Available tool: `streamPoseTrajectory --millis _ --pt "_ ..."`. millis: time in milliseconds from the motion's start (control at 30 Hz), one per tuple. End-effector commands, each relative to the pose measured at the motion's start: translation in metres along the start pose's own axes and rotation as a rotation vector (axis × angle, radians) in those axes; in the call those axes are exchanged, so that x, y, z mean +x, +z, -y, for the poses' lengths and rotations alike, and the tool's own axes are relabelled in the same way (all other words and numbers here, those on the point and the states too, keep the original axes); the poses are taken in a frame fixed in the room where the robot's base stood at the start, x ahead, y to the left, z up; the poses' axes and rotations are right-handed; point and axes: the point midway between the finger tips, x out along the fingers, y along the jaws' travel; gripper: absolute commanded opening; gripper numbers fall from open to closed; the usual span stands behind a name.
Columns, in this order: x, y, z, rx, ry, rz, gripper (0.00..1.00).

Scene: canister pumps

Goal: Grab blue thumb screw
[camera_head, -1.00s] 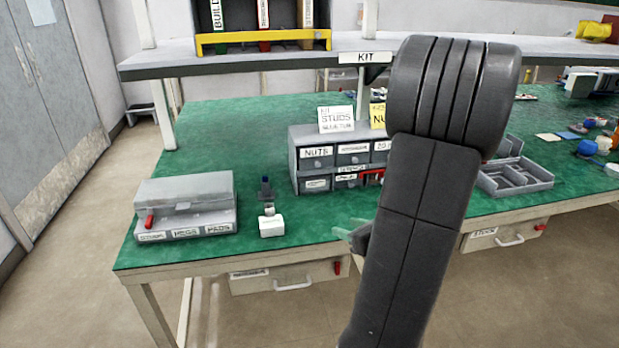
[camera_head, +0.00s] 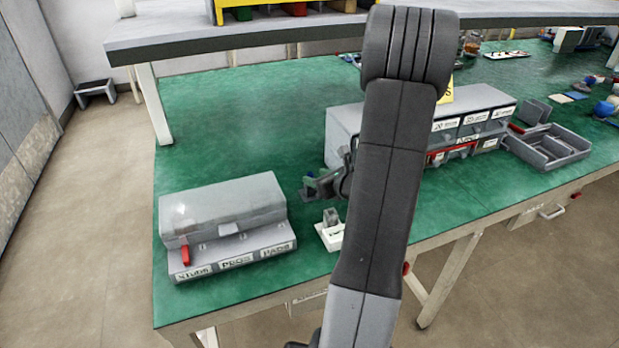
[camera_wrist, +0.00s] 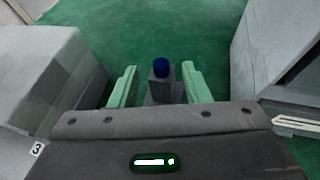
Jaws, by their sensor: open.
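The blue thumb screw (camera_wrist: 160,66) stands up on a small grey block (camera_wrist: 160,88) in the wrist view. My gripper (camera_wrist: 159,74) is open, with one pale green finger on each side of the screw. Gaps show between both fingers and the screw. I cannot make out the screw there, behind or among the gripper parts.
A grey case (camera_head: 222,210) with labelled compartments stands left of the gripper. A grey drawer cabinet (camera_head: 343,125) stands close on the right, partly behind my arm. A grey divided tray (camera_head: 550,148) lies farther right. The green table (camera_head: 235,110) is clear behind.

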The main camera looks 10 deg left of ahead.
Motion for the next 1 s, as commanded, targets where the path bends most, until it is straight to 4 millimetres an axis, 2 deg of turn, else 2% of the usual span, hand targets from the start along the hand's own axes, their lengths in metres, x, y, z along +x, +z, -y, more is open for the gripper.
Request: streamPoseTrajectory --millis 33,133,367,567,600,867,1000 --pt "0.009 0.0 0.0 0.001 0.002 0.0 0.43" --pt "0.019 0.0 0.0 0.0 0.001 -0.001 0.43" --pt "0.02 0.0 0.0 0.0 -0.001 0.0 0.41" --pt "0.02 0.0 0.0 0.0 0.0 0.0 0.02" --pt "0.02 0.0 0.0 0.0 0.0 0.0 0.0" --pt "0.019 0.001 0.0 -0.001 0.0 0.001 0.0" --pt "0.015 0.014 0.001 -0.004 -0.001 0.003 0.0"
